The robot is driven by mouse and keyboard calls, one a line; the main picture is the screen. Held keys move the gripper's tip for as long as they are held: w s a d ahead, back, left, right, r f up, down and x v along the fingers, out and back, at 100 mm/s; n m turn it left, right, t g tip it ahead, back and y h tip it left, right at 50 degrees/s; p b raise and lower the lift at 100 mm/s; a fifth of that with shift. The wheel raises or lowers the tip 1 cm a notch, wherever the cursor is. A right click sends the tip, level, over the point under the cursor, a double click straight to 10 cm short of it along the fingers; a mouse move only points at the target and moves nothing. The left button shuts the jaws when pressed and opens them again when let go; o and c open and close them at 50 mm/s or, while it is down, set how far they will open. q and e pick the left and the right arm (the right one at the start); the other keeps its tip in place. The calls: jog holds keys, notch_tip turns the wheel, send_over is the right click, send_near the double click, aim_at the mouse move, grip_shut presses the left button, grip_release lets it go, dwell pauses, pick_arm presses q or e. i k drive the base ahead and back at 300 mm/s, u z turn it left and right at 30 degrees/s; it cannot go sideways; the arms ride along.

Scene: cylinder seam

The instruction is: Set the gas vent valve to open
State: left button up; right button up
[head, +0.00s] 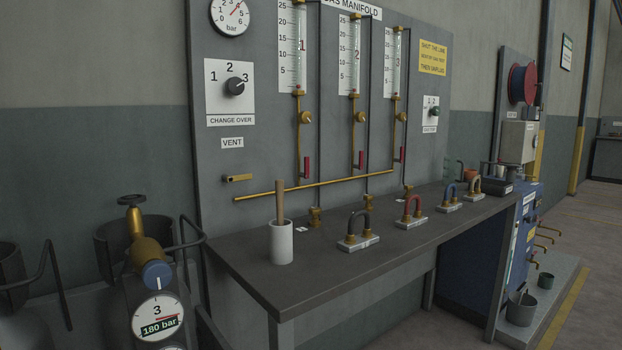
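The gas vent valve (238,178) is a small brass piece on the grey manifold panel, below a white label reading VENT (232,143). Its short brass handle lies roughly level, with a dark end at the left. It sits just above the left end of a long brass pipe (290,189). No marks for open or shut can be read beside the valve. Neither of my grippers shows in the head view.
A dark bench (330,270) juts out below the panel. A white cup (281,243) holding a wooden stick stands near its left end, and several coloured shackle-like pieces stand further right. A cylinder with a brass regulator (146,250) stands at the lower left.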

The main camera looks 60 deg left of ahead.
aim_at(229, 179)
jog(key=i, duration=2)
jog(key=u, duration=3.35)
